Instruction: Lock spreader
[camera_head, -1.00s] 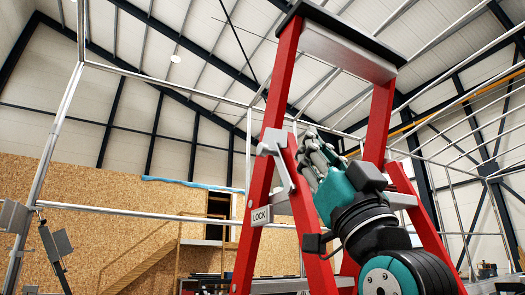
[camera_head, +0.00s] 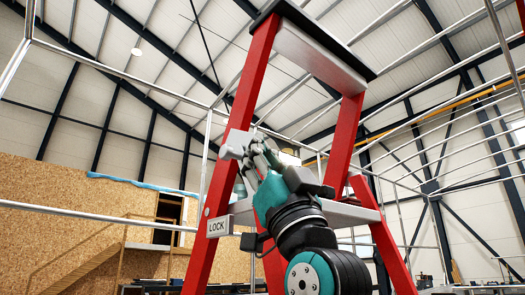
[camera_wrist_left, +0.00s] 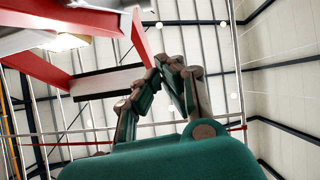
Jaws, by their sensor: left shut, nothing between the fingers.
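A red stepladder (camera_head: 348,128) stands close in front of me, with a dark top cap. A white LOCK label (camera_head: 219,226) is lower on the same rail. My left gripper (camera_head: 254,147) reaches up from below right, shut and empty, its fingertips beside the latch. It partly hides the latch, and I cannot tell if they touch. In the left wrist view, the gripper fingers (camera_wrist_left: 167,66) meet at the tips, with the ladder's red rail (camera_wrist_left: 140,38) beyond. My right gripper is out of view.
A grey crossbar (camera_head: 345,213) spans the ladder behind my arm. Metal frame tubes (camera_head: 75,211) run around the work area. A chipboard wall (camera_head: 62,185) with a stair rail stands at the left. Open air lies right of the ladder.

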